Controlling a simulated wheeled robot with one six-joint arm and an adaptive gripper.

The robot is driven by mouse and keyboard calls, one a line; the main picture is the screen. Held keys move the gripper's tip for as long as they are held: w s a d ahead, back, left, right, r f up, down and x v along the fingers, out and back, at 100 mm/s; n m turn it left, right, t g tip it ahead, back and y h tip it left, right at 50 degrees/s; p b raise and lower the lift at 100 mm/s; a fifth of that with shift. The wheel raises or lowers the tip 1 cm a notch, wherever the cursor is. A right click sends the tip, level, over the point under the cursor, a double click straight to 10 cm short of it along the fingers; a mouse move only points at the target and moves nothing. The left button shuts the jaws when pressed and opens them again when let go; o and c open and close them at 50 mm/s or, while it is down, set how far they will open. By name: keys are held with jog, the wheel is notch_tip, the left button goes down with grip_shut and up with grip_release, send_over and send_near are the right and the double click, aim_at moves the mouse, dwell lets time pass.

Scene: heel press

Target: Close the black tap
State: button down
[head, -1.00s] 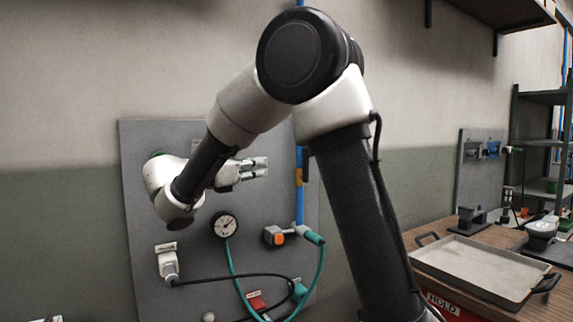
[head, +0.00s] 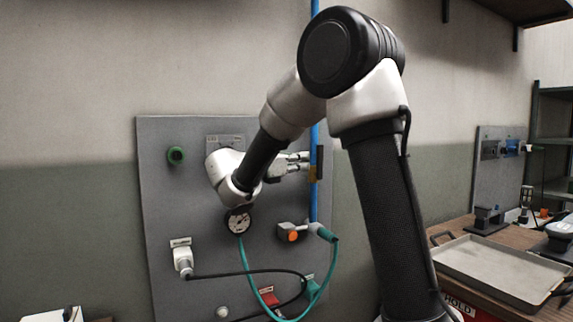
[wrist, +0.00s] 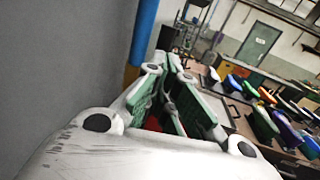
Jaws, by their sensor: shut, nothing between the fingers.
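The black tap (head: 320,158) shows as a dark upright lever beside the blue pipe (head: 314,205), just above a brass-coloured fitting (head: 314,174). My gripper (head: 308,162) is shut and empty, pointing right. Its fingertips are at the left of the pipe in the head view, close to the lever; I cannot tell whether they touch it. In the wrist view the blue pipe (wrist: 144,30) and an orange-brown fitting (wrist: 131,76) stand left of the gripper fingers (wrist: 172,68). The lever is not clearly made out there.
A bench with a metal tray (head: 500,268) stands at the right.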

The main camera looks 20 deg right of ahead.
aim_at(321, 153)
jog(key=shift+x, duration=1.95)
jog(key=shift+d+r+y, duration=0.3)
jog(key=shift+d+y, duration=0.05)
jog(key=shift+y, duration=0.35)
jog(key=y, duration=0.1)
jog(key=d+y, duration=0.1)
jog(key=shift+d+r+m+g+y, duration=0.2)
jog(key=shift+r+m+g+y, duration=0.1)
jog(key=shift+r+m, duration=0.1)
jog(key=d+y, duration=0.2)
jog(key=y, duration=0.1)
jog(key=shift+r+g+y, duration=0.1)
jog(key=shift+g+y, duration=0.2)
jog(key=d+f+y, duration=0.1)
jog(key=y, duration=0.2)
jog(key=d+f+m+y, duration=0.1)
jog(key=d+y, duration=0.1)
jog(key=y, duration=0.1)
jog(key=d+y, duration=0.1)
jog(key=y, duration=0.2)
jog(key=shift+w+d+f+g, duration=0.15)
jog(key=shift+d+f+g, duration=0.15)
jog(key=shift+d+f, duration=0.2)
jog(key=shift+f, duration=0.05)
